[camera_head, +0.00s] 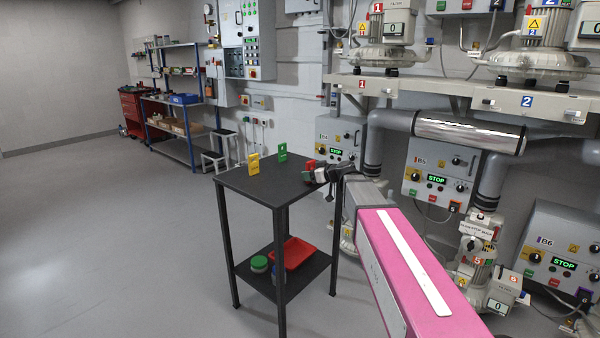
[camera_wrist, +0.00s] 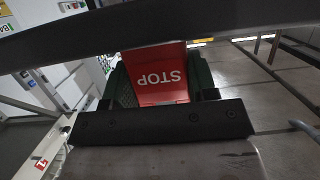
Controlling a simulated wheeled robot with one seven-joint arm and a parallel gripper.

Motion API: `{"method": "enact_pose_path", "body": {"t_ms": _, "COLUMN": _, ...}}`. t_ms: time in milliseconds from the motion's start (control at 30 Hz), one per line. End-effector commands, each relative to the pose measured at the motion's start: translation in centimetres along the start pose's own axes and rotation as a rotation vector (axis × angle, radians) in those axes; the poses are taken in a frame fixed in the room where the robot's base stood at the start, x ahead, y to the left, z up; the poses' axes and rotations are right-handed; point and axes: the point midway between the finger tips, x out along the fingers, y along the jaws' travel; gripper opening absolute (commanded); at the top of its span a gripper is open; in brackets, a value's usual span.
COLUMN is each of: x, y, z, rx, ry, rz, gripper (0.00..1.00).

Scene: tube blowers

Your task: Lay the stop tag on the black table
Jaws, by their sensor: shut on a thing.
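The red stop tag (camera_wrist: 160,92) shows in the wrist view with the white word STOP upside down on it. My gripper (camera_wrist: 163,84) is shut on it, with a dark green finger on each side. In the head view, my gripper (camera_head: 320,175) is at the right edge of the black table (camera_head: 255,192), and a bit of the red tag (camera_head: 311,163) shows beside it. My gripper partly hides the tag there. I cannot tell whether the tag touches the tabletop.
A yellow tag (camera_head: 253,164) and a green tag (camera_head: 282,152) stand upright near the table's back edge. The front and middle of the tabletop are clear. The lower shelf holds a red tray (camera_head: 293,254) and green-lidded jars (camera_head: 259,263). Blower machinery (camera_head: 395,58) lines the right wall.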

Motion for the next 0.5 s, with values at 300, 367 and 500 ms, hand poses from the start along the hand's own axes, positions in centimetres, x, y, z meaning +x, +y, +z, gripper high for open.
{"method": "enact_pose_path", "body": {"t_ms": 300, "x": 2.3, "y": 0.1, "z": -0.7, "rx": 0.000, "ry": 0.000, "rz": 0.001, "gripper": 0.30}}
{"method": "enact_pose_path", "body": {"t_ms": 367, "x": 3.1, "y": 0.1, "z": -0.9, "rx": 0.000, "ry": -0.001, "rz": 0.000, "gripper": 0.30}}
{"method": "enact_pose_path", "body": {"t_ms": 500, "x": 5.2, "y": 0.2, "z": -1.6, "rx": -0.001, "ry": -0.001, "rz": 0.000, "gripper": 0.30}}
